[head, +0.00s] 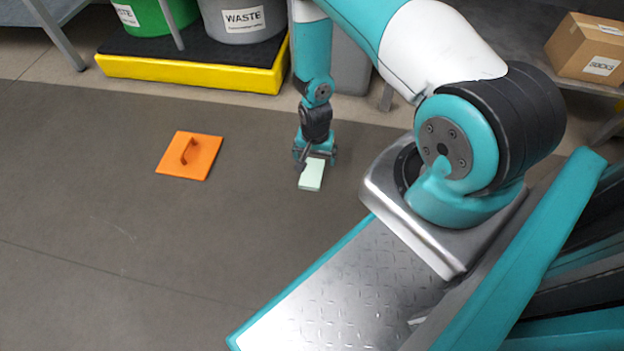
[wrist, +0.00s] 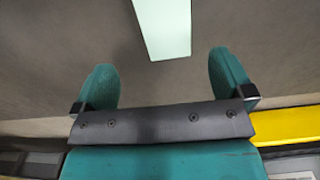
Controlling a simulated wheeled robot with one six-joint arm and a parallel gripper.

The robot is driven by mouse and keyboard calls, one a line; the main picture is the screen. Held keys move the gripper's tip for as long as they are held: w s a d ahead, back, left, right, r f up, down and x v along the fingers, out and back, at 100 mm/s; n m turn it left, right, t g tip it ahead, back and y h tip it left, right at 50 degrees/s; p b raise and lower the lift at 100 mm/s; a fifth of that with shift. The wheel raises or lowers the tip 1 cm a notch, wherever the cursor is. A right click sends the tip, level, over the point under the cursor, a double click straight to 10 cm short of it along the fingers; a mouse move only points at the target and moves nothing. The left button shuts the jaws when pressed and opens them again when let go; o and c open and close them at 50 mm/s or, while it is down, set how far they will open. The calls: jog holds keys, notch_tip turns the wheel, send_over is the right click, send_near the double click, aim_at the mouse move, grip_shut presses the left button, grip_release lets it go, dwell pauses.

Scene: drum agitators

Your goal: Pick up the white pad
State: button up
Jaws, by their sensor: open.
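The white pad (head: 312,175) is a pale, slightly greenish flat block lying on the dark floor mat. In the head view my gripper (head: 315,160) is just above and behind it, pointing down, and hides its far end. In the wrist view the pad (wrist: 164,26) comes in from the top edge, and its near end lies between and a little beyond the two teal fingers of my gripper (wrist: 164,75). The fingers are wide open and nothing is between them. I cannot tell the exact height of the fingers above the pad.
An orange square plate with a handle (head: 190,156) lies on the mat to the left. A yellow spill pallet (head: 190,73) with a grey waste drum (head: 243,20) and a green bin (head: 155,14) stands behind. A cardboard box (head: 588,48) sits on a shelf at right. The mat's left and front are clear.

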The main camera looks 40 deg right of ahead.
aim_at(312, 172)
notch_tip(312, 172, down, 3)
jog(key=shift+f+b, duration=0.1)
jog(key=shift+b, duration=0.45)
jog(key=f+b, duration=0.4)
jog(key=f, duration=0.1)
jog(key=shift+w+a+b, duration=0.2)
jog(key=shift+a+b, duration=0.2)
jog(key=c, duration=1.1)
notch_tip(312, 172, up, 20)
jog(key=p, duration=1.1)
jog(key=shift+p, duration=0.4)
